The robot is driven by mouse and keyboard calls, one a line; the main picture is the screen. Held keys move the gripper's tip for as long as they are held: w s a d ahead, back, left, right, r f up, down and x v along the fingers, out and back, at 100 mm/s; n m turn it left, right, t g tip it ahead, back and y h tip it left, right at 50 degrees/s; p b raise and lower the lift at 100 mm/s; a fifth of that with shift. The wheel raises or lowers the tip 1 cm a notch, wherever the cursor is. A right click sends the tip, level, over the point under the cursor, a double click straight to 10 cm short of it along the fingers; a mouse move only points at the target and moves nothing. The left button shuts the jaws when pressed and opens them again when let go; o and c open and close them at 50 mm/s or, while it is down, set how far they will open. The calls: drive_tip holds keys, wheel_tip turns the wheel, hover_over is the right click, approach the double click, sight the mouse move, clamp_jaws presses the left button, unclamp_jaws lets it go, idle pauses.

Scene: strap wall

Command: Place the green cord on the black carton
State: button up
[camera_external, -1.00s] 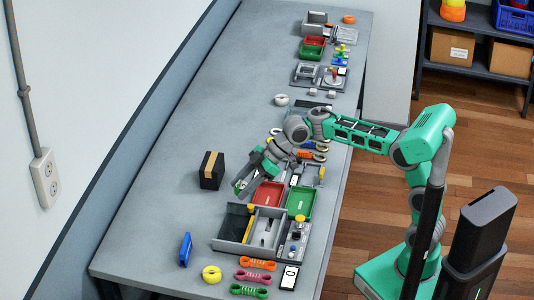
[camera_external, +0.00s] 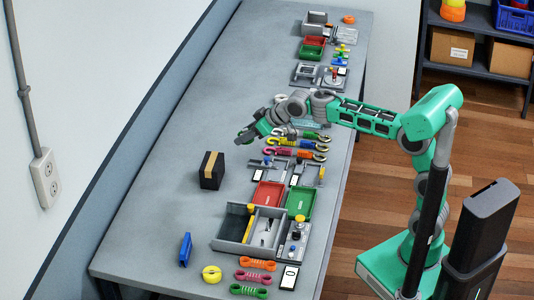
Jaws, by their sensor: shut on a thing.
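The black carton (camera_external: 211,171) stands upright on the left part of the bench, with a tan strip down it and nothing seen on its top. A green cord bundle (camera_external: 248,291) lies at the bench's near end. A green hooked strap (camera_external: 315,136) lies among other hooked straps at the right. My gripper (camera_external: 243,138) is above the bench, beyond the carton and to its right. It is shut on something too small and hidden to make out.
A grey divided tray (camera_external: 232,226), a red bin (camera_external: 267,195) and a green bin (camera_external: 301,202) stand right of the carton. The bench's left side is mostly clear.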

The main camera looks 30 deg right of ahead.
drive_tip(key=w+a+f+p, duration=0.3)
drive_tip(key=w+a+f, duration=0.2)
drive_tip(key=w, duration=0.4)
hover_over(211, 161)
wheel_tip(211, 161, down, 5)
drive_tip(key=shift+s+r+p, duration=0.1)
drive_tip(key=shift+s+p, duration=0.05)
drive_tip(key=shift+p, duration=0.2)
wheel_tip(211, 161, down, 3)
drive_tip(key=shift+r+p, duration=0.1)
drive_tip(key=shift+p, duration=0.3)
drive_tip(key=shift+f, duration=0.4)
drive_tip(key=o, duration=1.4)
drive_tip(key=shift+r, duration=0.1)
drive_tip(key=shift+c, duration=0.2)
